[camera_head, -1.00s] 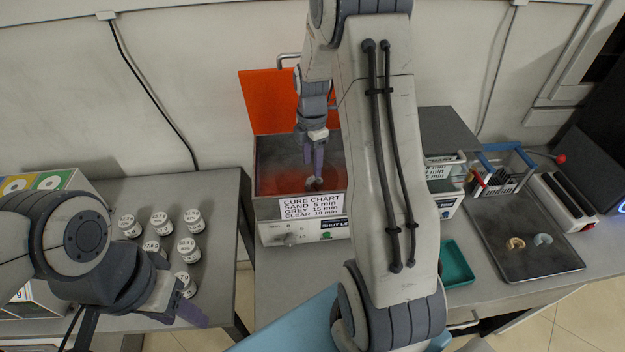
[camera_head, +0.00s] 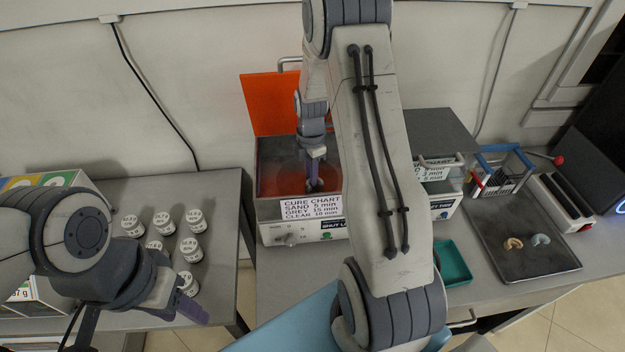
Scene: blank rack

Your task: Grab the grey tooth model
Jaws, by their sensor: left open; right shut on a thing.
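My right gripper (camera_head: 315,184) points down inside the open curing box (camera_head: 268,208) with the orange lid. A grey arch-shaped tooth model (camera_head: 541,240) lies on the dark tray (camera_head: 535,265) at the right, beside a sand-coloured one (camera_head: 513,243). My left gripper (camera_head: 185,303) is open and empty, low over the left table near the white jars.
Several white labelled jars (camera_head: 194,220) stand on the left table. A cure chart (camera_head: 311,207) is on the box front. A green tray (camera_head: 453,262) and a wire rack (camera_head: 500,172) are to the right. My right arm covers the middle.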

